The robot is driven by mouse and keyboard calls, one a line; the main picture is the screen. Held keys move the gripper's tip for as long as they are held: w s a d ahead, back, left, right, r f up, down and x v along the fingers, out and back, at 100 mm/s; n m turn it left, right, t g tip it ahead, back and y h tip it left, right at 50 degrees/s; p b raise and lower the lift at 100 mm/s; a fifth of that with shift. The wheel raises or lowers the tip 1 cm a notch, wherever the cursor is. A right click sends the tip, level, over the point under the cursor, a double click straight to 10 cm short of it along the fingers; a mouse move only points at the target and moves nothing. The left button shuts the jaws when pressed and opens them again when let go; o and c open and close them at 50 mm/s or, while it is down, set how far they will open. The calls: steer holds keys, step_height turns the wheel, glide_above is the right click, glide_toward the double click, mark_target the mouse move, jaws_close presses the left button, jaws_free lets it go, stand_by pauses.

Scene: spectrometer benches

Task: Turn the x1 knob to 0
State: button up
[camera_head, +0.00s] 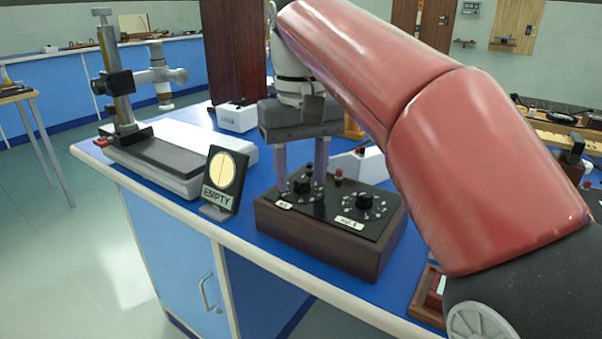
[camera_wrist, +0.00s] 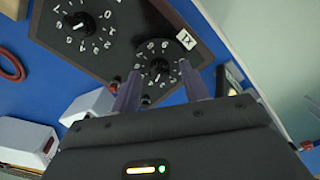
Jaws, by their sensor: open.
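The x1 knob (camera_head: 303,187) is a small black knob on a numbered dial, on the left of a brown box's black top (camera_head: 333,222). In the wrist view the x1 knob (camera_wrist: 159,67) sits near an "X1" label (camera_wrist: 270,39). My gripper (camera_head: 302,184) points down over this dial, open, with one purple finger on each side of the knob. The wrist view also shows the fingers (camera_wrist: 160,72) flanking it, with gaps visible. I cannot tell whether the tips touch the panel. Where the knob points is too small to read.
A second knob (camera_head: 364,201) with its own dial is right of the x1 knob. Small terminals (camera_head: 338,174) stand behind. An "EMPTY" sign (camera_head: 222,181) and a microscope-like stand (camera_head: 128,100) are on the left. A white box (camera_head: 237,116) is behind. The blue bench (camera_head: 262,262) has a pale front edge.

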steer(key=shift+c, duration=0.2)
jaws_close()
steer(key=shift+n, duration=0.3)
